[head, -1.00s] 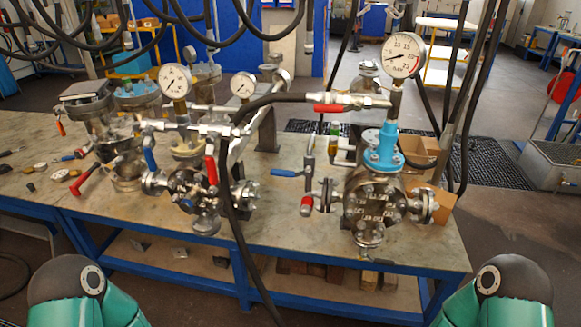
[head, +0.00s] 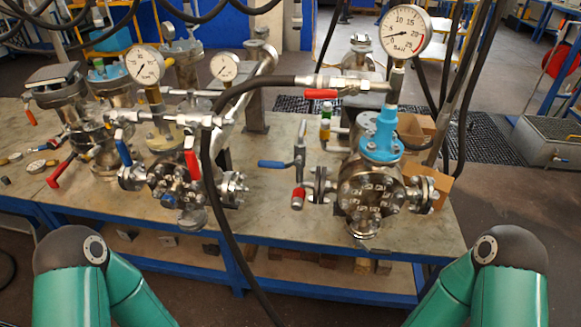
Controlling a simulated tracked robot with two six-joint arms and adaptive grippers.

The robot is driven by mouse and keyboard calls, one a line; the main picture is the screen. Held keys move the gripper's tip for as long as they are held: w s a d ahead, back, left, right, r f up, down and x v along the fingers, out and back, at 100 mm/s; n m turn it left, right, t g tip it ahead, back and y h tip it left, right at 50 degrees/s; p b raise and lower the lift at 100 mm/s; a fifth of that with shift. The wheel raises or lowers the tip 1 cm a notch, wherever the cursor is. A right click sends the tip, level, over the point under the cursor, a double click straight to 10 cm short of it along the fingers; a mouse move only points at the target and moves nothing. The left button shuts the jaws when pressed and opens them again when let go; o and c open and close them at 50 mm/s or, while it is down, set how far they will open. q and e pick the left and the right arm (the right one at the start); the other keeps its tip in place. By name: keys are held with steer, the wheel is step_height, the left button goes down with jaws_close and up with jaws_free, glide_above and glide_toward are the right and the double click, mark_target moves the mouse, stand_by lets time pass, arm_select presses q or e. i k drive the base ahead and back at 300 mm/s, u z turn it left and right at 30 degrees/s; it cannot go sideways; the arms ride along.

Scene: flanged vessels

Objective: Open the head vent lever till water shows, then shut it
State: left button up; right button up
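The right flanged vessel (head: 370,194) stands on the bench with a blue fitting (head: 379,134) and a round dial gauge (head: 405,32) above it. A red lever (head: 321,94) lies along the horizontal pipe left of that gauge. A blue lever (head: 272,164) sticks out left from a small vertical pipe, and a red-handled valve (head: 298,198) sits below it. I cannot tell which lever is the head vent. No water is visible at any outlet. Neither gripper is in view; only my teal arm links show at the bottom corners.
More flanged vessels (head: 175,183) with gauges and red and blue levers stand on the bench's left. A black hose (head: 215,190) hangs down past the bench's front edge. Cardboard boxes (head: 428,184) stand behind the right vessel. The bench front (head: 290,240) is mostly clear.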

mark_target(261, 163)
steer(key=z, duration=0.1)
steer(key=k, duration=0.9)
steer(key=u, duration=0.15)
steer(key=i, duration=0.9)
steer(key=z, duration=0.05)
steer(key=k, duration=0.45)
steer(key=z, duration=0.55)
steer(key=i, duration=0.9)
steer(key=u, duration=0.35)
